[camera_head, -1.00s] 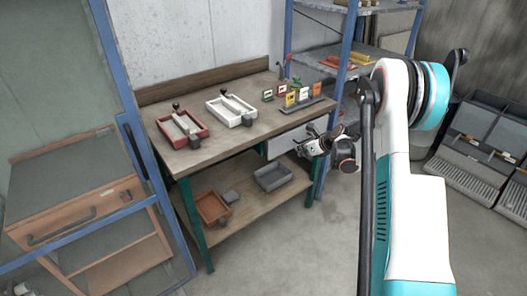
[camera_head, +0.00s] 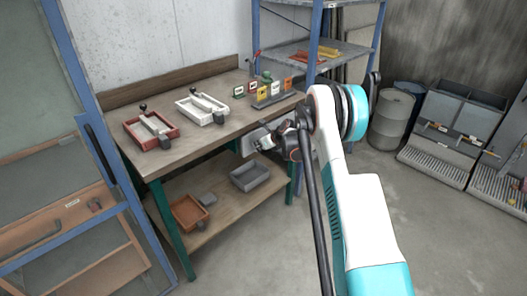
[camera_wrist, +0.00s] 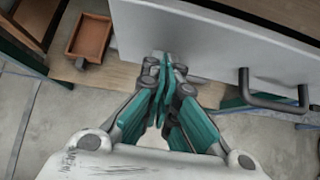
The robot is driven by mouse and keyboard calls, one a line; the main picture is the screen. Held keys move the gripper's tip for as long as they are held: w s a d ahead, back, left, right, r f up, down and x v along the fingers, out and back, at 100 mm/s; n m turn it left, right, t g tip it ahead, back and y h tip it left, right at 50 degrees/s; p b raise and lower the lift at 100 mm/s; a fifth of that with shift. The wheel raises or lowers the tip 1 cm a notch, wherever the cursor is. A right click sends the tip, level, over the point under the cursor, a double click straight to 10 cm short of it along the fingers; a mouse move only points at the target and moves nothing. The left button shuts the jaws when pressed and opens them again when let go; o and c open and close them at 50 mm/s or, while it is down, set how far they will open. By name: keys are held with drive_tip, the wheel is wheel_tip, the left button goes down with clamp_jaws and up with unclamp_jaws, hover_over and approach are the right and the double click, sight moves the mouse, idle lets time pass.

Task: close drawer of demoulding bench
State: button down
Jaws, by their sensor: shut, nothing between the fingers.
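The demoulding bench (camera_head: 218,138) has a brown top and green legs and stands left of my arm. Its pale drawer front (camera_wrist: 222,45) fills the upper part of the wrist view, with a dark bar handle (camera_wrist: 272,100) at the right. In the head view the drawer (camera_head: 247,144) under the bench top is mostly hidden by my wrist. My gripper (camera_wrist: 165,62) is shut and empty, its fingertips at the drawer front, left of the handle. Whether they touch it I cannot tell. It also shows in the head view (camera_head: 262,143). How far the drawer stands out is unclear.
The lower shelf holds an orange bin (camera_head: 182,212) and a grey bin (camera_head: 243,183). A blue-framed rack (camera_head: 316,50) stands behind.

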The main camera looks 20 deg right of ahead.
sight(252, 141)
drive_tip(key=shift+w+a, duration=0.1)
drive_tip(key=shift+w, duration=0.1)
drive_tip(key=w, duration=0.1)
drive_tip(key=w+a, duration=0.1)
drive_tip(key=w, duration=0.2)
drive_tip(key=shift+w+a, duration=0.1)
drive_tip(key=shift+a, duration=0.2)
drive_tip(key=shift+r, duration=0.2)
drive_tip(key=shift+d, duration=0.1)
